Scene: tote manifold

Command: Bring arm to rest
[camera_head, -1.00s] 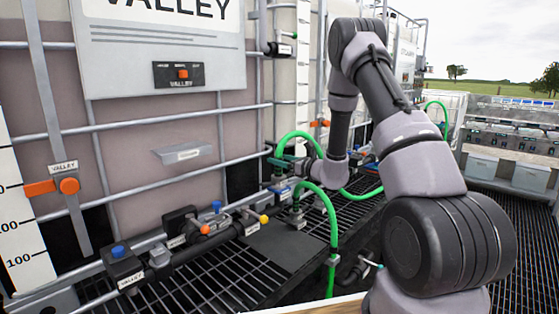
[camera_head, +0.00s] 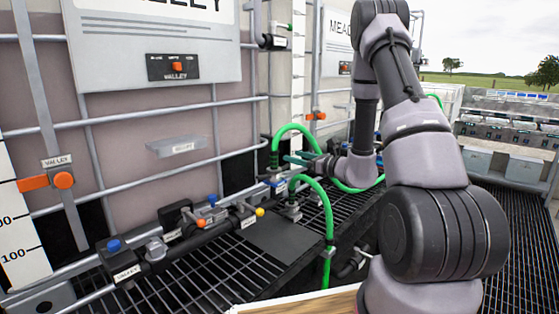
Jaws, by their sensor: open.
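My arm (camera_head: 440,220) rises from the lower right, bends at the top and comes down to the manifold at the middle of the view. My gripper (camera_head: 300,160) is small at the end of the arm, with greenish fingers pointing left. It is open, close beside the green hose (camera_head: 290,130) and its coupling. I cannot tell whether it touches the hose. The wrist hides part of the manifold behind it.
The tote labelled VALLEY (camera_head: 150,140) with its bars stands at left. A pipe with blue, orange and yellow valves (camera_head: 205,222) runs over black grating (camera_head: 190,280). A second green hose (camera_head: 328,215) loops in front. Grey boxes (camera_head: 525,170) stand at right; open grating lies before them.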

